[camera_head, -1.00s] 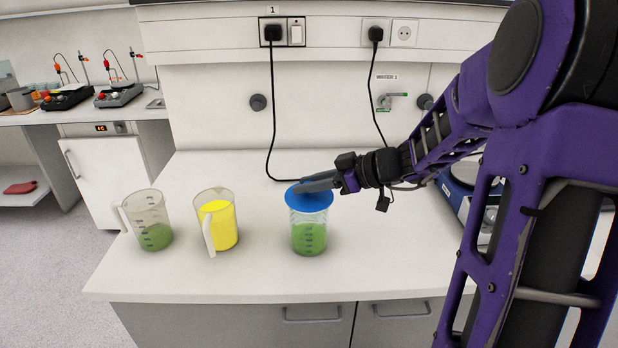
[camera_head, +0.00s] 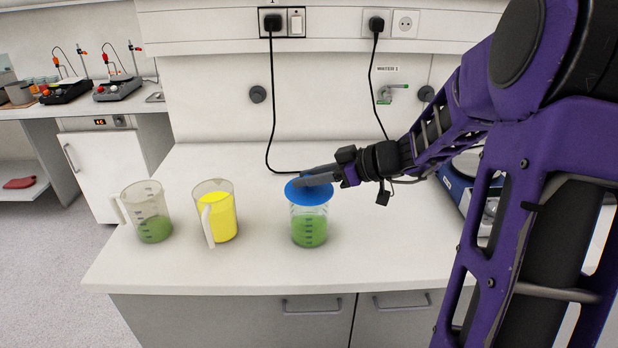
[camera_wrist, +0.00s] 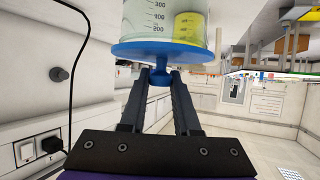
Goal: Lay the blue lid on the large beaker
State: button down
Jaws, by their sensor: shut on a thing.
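The blue lid (camera_head: 305,196) is a flat disc lying level across the top of the large clear beaker (camera_head: 309,218), which stands upright with green liquid in it. In the wrist view, which looks upside down, the lid (camera_wrist: 150,52) spans the mouth of the beaker (camera_wrist: 140,22); no clear gap shows between them. My gripper (camera_head: 302,181) reaches in from the right above the lid. In the wrist view my gripper (camera_wrist: 160,76) is shut on the lid's small blue knob (camera_wrist: 158,77). The fingers hide part of the lid's top in the head view.
A yellow-filled jug (camera_head: 222,220) stands to the left of the beaker, and a jug with green liquid (camera_head: 152,228) farther left. A blue device (camera_head: 457,190) is partly hidden behind my arm on the right. Black cables (camera_head: 271,110) hang down the wall behind.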

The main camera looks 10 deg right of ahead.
jog(key=shift+f+b, duration=0.3)
jog(key=shift+b, duration=0.05)
jog(key=c, duration=0.6)
grip_release()
jog(key=shift+r, duration=0.1)
jog(key=shift+o, duration=0.2)
jog(key=v, duration=1.7)
jog(key=shift+d, duration=0.2)
